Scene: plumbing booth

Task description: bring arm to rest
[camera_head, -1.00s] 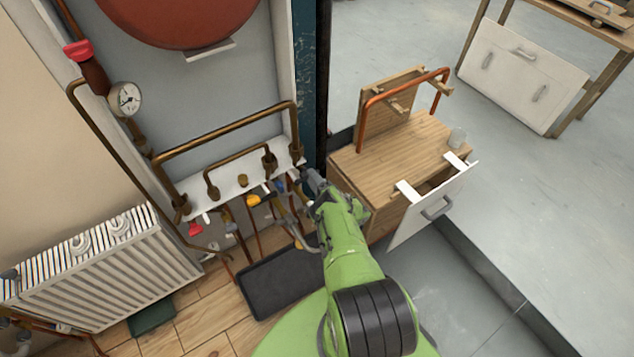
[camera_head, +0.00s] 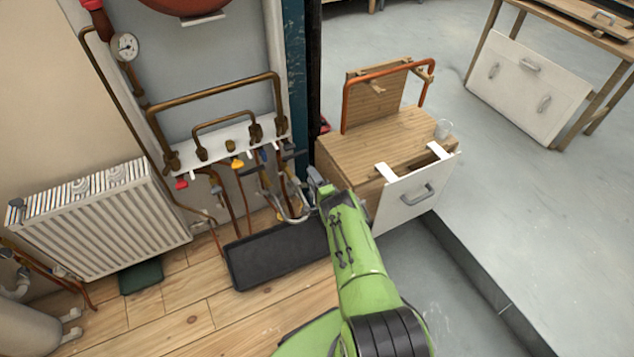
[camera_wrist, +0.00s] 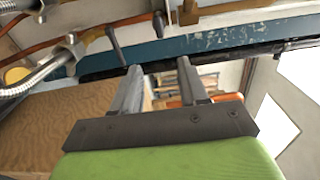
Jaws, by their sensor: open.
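My green arm reaches up from the bottom of the head view. My gripper (camera_head: 312,192) is at its far end, in front of the pipe manifold and left of the wooden cabinet. In the wrist view my gripper (camera_wrist: 158,78) shows two grey fingers apart with nothing between them. The fingers point toward a blue post edge (camera_wrist: 215,42) and a dark gap. In the head view the fingertips are small and partly hidden by the arm.
Copper pipes on a white manifold board (camera_head: 225,146), with a braided hose, stand close left of my gripper. A wooden cabinet (camera_head: 345,160) with an open white drawer (camera_head: 415,195) is to the right. A black tray (camera_head: 275,255) lies on the floor. A radiator (camera_head: 100,220) stands left.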

